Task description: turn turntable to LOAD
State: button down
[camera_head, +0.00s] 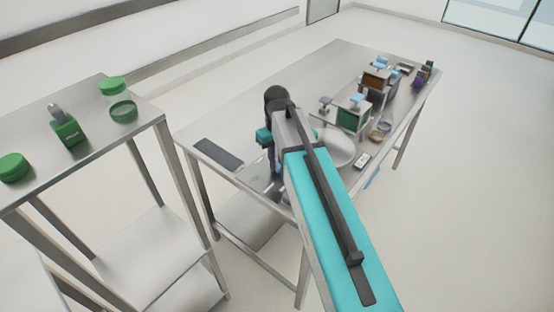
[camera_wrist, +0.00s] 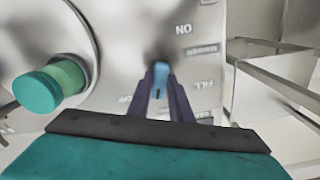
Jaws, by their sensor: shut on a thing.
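In the wrist view my gripper (camera_wrist: 160,92) is shut on a small light-blue knob (camera_wrist: 160,72), seen between its dark fingertips over a grey metal panel. Upside-down printed labels lie around the knob; one reads FILL and another seems to read ON. I cannot make out LOAD. In the head view the pale disc (camera_head: 338,150) lies on the table just right of my arm. My arm hides the fingertips and knob there.
The steel table (camera_head: 320,68) carries a green-fronted box (camera_head: 351,118), an orange-brown-fronted box (camera_head: 375,79) and small items along its right side. A dark flat pad (camera_head: 218,153) lies at the left. A separate shelf (camera_head: 88,95) holds green-lidded containers. The table's far left is clear.

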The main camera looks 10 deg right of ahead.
aim_at(277, 163)
jog(key=shift+w+r+n, duration=0.1)
jog(key=shift+w+n, duration=0.1)
jog(key=shift+n, duration=1.5)
jog(key=c, duration=1.6)
grip_release()
jog(key=shift+s, duration=0.1)
jog(key=shift+r, duration=0.1)
jog(key=shift+r+b, duration=1.4)
jog(key=shift+r, duration=5.4)
jog(key=shift+f, duration=0.1)
